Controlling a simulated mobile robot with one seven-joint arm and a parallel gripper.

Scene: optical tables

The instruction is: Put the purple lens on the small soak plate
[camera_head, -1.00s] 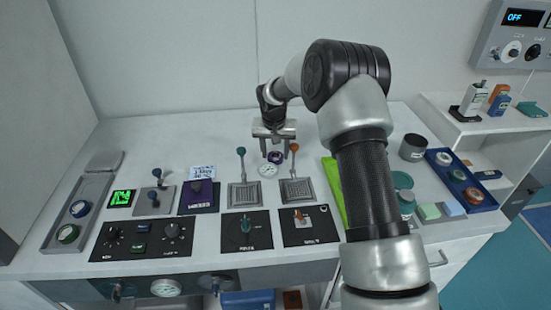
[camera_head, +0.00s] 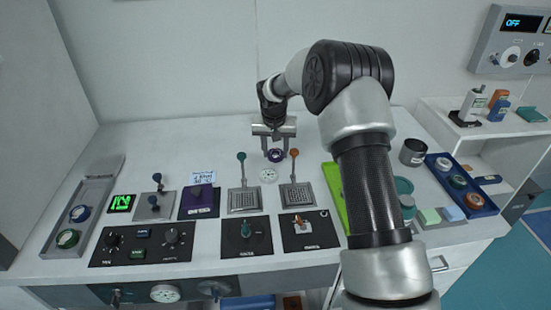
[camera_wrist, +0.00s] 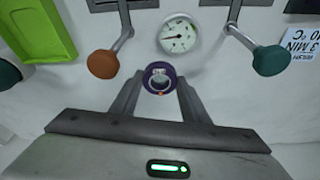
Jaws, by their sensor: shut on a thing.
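The purple lens (camera_head: 276,155) is a ring with a pale centre. It also shows in the wrist view (camera_wrist: 159,77). My gripper (camera_head: 275,153) is shut on it at the back of the bench, behind the round dial (camera_head: 268,175). In the wrist view my fingertips (camera_wrist: 160,79) press on both sides of the lens. I cannot tell if the lens is lifted. I cannot tell which is the small soak plate.
The orange knob (camera_wrist: 102,64) and teal knob (camera_wrist: 271,61) stand up near my gripper. A green tray (camera_head: 334,186) lies right of the plates, partly behind my arm. A blue tray (camera_head: 475,209) with round pieces is farther right. Control panels line the front.

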